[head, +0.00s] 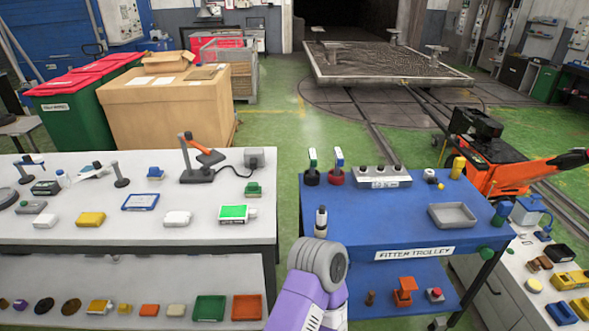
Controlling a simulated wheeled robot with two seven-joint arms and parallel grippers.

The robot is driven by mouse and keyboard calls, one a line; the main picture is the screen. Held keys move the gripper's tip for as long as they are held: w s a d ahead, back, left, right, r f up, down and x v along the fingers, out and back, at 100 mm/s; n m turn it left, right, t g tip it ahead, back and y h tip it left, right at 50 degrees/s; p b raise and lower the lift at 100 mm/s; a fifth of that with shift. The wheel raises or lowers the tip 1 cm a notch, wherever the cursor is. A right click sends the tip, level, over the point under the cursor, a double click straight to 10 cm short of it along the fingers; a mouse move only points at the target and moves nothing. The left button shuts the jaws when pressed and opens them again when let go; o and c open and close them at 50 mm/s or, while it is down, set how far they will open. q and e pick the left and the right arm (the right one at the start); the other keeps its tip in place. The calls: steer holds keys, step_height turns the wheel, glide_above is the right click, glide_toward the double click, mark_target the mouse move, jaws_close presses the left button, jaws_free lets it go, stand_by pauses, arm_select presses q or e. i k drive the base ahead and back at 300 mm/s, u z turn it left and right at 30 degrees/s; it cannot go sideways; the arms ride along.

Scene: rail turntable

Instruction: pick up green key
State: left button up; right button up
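A small upright item with a green top (312,154), which looks like the green key, stands in a round dark holder (312,179) at the back left of the blue fitter trolley (400,222). A similar item with a blue top (339,155) stands just right of it in a red holder (336,178). Both are too small to make out in detail. One of my purple arms rises at the bottom centre, in front of the trolley's left edge. No gripper fingers can be made out, and neither gripper is in view.
A grey box with several knobs (382,177), a grey tray (452,215) and a yellow bottle (458,167) are on the trolley. A small white bottle with a dark cap (321,221) stands near its front left. A white table (130,236) with many items is left, across a gap.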

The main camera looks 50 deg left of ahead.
mark_target(313, 157)
steer(key=u, duration=1.75)
